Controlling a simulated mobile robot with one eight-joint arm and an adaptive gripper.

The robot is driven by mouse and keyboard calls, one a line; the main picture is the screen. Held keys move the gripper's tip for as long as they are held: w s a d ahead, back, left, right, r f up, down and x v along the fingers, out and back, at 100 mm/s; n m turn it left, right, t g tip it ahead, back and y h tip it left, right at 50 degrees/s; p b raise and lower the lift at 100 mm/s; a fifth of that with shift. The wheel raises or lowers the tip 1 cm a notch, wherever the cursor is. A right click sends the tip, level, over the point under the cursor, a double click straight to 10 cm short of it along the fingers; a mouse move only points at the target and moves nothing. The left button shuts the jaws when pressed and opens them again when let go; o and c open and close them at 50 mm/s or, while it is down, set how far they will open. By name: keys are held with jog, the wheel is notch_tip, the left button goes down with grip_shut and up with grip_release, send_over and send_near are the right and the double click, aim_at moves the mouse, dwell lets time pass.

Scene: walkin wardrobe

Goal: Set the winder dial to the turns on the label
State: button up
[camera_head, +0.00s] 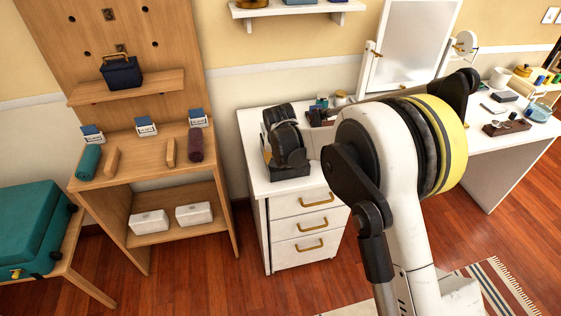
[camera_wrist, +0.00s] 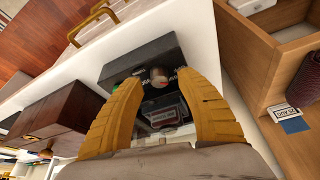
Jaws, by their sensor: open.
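The dark winder box (camera_wrist: 140,52) fills the middle of the wrist view, on the white top of a drawer unit. Its small round dial (camera_wrist: 159,75) is pale with a reddish mark, and print beside it is too small to read. My gripper (camera_wrist: 161,80) is open, its two yellow fingers on either side of the dial; I cannot tell whether they touch it. A small pale label (camera_wrist: 165,116) shows between the fingers, its print unreadable.
The white drawer unit (camera_head: 312,222) stands between a wooden shelf (camera_head: 135,160) with tagged rolls on the left and a dressing table with a mirror (camera_head: 412,45) at the right. A brown wooden box (camera_wrist: 50,118) is close by in the wrist view.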

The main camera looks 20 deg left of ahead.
jog(key=v, duration=1.1)
jog(key=shift+f, duration=0.1)
